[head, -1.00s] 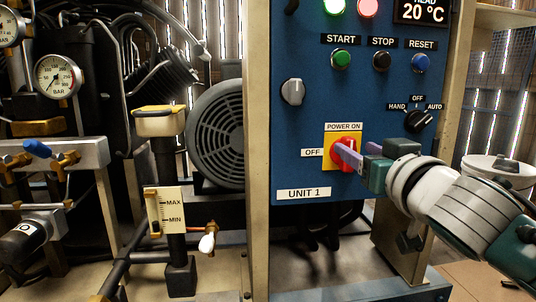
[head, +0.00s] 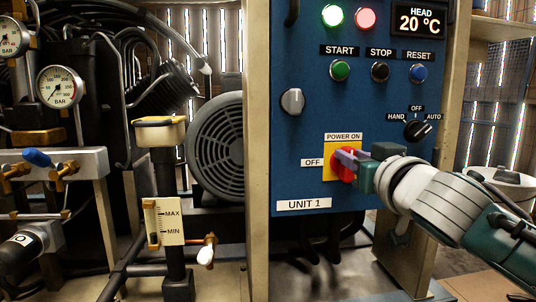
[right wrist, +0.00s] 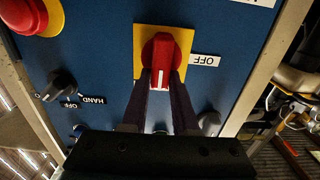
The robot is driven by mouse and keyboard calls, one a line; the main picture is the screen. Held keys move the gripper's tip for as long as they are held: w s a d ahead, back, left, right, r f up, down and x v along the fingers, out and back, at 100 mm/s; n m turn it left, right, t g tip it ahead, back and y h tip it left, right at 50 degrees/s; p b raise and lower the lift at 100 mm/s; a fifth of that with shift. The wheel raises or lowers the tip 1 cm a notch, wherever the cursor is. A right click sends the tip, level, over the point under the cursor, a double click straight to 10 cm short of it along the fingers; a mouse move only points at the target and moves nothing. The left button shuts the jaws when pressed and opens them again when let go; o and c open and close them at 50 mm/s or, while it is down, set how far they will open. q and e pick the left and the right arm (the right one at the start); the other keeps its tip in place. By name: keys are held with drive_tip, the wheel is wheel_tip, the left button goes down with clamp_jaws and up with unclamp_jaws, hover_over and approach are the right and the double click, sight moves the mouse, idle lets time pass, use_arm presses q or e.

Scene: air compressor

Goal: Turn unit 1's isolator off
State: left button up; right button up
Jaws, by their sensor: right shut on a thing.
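Unit 1's isolator is a red rotary knob (head: 348,172) on a yellow plate (head: 329,151), low on the blue panel. "POWER ON" is printed above it and "OFF" to its left. My right gripper (head: 344,158) reaches in from the right and is shut on the knob. In the right wrist view, its two dark fingers (right wrist: 160,80) lie on either side of the red handle (right wrist: 160,50). That view is upside down, and the handle's white mark points down in it, toward the POWER ON side. The fingers partly hide the knob in the head view. My left gripper is not in view.
The blue panel (head: 300,130) also carries START, STOP and RESET buttons, a grey knob (head: 292,101) and a HAND/OFF/AUTO selector (head: 417,130) just above my right arm. A beige post (head: 257,150) stands left of the panel, with gauges and piping beyond.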

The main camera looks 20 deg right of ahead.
clamp_jaws()
drive_tip(key=shift+n, duration=0.3)
drive_tip(key=shift+w+a+f+n+p, duration=0.1)
drive_tip(key=shift+a+f+n+p, duration=0.25)
drive_tip(key=shift+n, duration=2.6)
drive_tip(key=shift+w+a+f+n+p, duration=0.1)
drive_tip(key=shift+a+f+n+p, duration=0.25)
drive_tip(key=shift+n, duration=2.55)
drive_tip(key=shift+w+a+f+n+p, duration=0.1)
drive_tip(key=shift+a+f+n+p, duration=0.2)
drive_tip(key=shift+n, duration=2.65)
drive_tip(key=o, duration=0.8)
unclamp_jaws()
